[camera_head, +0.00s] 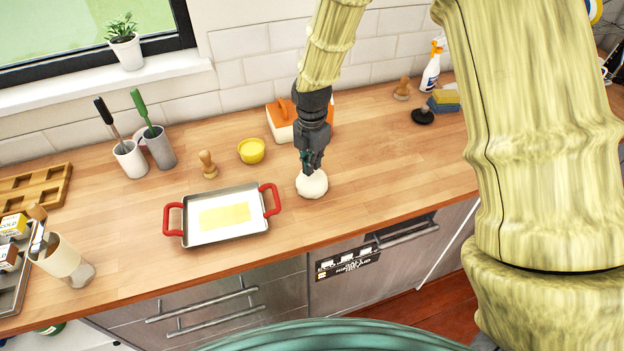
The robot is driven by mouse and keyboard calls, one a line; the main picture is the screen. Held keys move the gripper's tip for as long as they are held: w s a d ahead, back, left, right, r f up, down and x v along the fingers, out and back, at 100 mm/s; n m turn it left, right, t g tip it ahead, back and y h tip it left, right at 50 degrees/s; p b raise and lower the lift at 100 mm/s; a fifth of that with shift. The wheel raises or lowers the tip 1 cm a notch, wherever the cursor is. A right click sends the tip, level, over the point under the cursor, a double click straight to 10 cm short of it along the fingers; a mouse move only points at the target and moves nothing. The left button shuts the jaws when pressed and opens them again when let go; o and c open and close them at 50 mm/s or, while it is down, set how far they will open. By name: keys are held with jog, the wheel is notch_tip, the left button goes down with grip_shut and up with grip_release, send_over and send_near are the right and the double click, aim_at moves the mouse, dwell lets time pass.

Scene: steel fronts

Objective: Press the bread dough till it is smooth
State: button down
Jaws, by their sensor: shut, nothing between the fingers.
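The bread dough (312,186) is a pale, roundish lump on the wooden counter, right of the red-handled tray. My gripper (313,170) points down at the top of the dough from above. Its fingers are together with nothing between them. The fingertips look to be at or touching the dough's top; the exact contact is too small to tell. The dough's upper back part is hidden by the fingers. How smooth its surface is cannot be made out.
A tray (190,239) with red handles and a yellow sheet lies left of the dough. A yellow bowl (251,151), a wooden stamp (207,164) and an orange-lidded box (281,124) stand behind. The counter (400,160) to the right is clear.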

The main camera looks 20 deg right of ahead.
jog(key=shift+f+b, duration=0.45)
jog(key=shift+f, duration=0.7)
jog(key=shift+r, duration=0.15)
jog(key=shift+r+p, duration=0.95)
jog(key=shift+r, duration=0.05)
jog(key=shift+f+b, duration=0.45)
jog(key=shift+f, duration=0.7)
jog(key=shift+r, duration=0.15)
jog(key=shift+r+p, duration=0.9)
jog(key=shift+r, duration=0.1)
jog(key=shift+f+b, duration=0.45)
jog(key=shift+f, duration=0.7)
